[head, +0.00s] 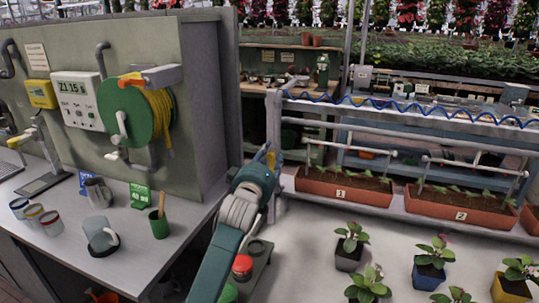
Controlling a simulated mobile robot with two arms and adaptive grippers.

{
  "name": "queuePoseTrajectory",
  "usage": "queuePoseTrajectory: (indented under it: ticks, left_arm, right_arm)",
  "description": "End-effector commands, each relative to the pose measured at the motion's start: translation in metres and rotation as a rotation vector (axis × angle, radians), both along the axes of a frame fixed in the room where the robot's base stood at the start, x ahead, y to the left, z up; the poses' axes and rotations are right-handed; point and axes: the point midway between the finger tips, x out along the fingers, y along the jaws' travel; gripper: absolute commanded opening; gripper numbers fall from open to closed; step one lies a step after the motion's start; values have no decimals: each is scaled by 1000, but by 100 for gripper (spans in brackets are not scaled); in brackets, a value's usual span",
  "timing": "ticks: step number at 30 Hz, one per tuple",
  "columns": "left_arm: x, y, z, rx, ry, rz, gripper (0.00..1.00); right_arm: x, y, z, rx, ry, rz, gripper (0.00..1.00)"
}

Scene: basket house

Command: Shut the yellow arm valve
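A small yellow piece (271,158), which looks like the valve's arm, shows beside the pale upright pipe post. My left arm comes up from the bottom of the head view, teal and grey. Its gripper (265,155) is at the far end, right at the yellow piece and the post. The arm's own wrist covers most of the fingers and part of the valve. I cannot tell whether the fingers touch the valve or are closed. My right gripper is not in view.
A grey counter (75,225) at the left holds cups, jars and a green hose reel (130,110) on its panel. Potted plants (430,270) stand on the pale table at the right. A red-lidded jar (242,267) is close beside my arm.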

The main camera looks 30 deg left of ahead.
Motion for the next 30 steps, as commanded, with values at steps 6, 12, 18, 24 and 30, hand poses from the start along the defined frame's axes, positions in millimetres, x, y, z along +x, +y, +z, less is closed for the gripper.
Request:
queuePoseTrajectory:
  ticks: [6, 12, 18, 24, 30]
  left_arm:
    - [3, 1, -1, 1, 0, 0, 37]
    - [3, 1, 0, 1, 0, 0, 19]
    - [3, 1, 0, 1, 0, 0, 0]
    - [3, 0, 0, 7, 2, -1, 0]
    - [4, -2, 0, 32, 7, -1, 0]
  right_arm:
    - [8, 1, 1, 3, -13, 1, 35]
    - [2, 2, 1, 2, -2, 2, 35]
    - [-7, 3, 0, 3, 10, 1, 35]
    - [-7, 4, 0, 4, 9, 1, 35]
    - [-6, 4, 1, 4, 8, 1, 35]
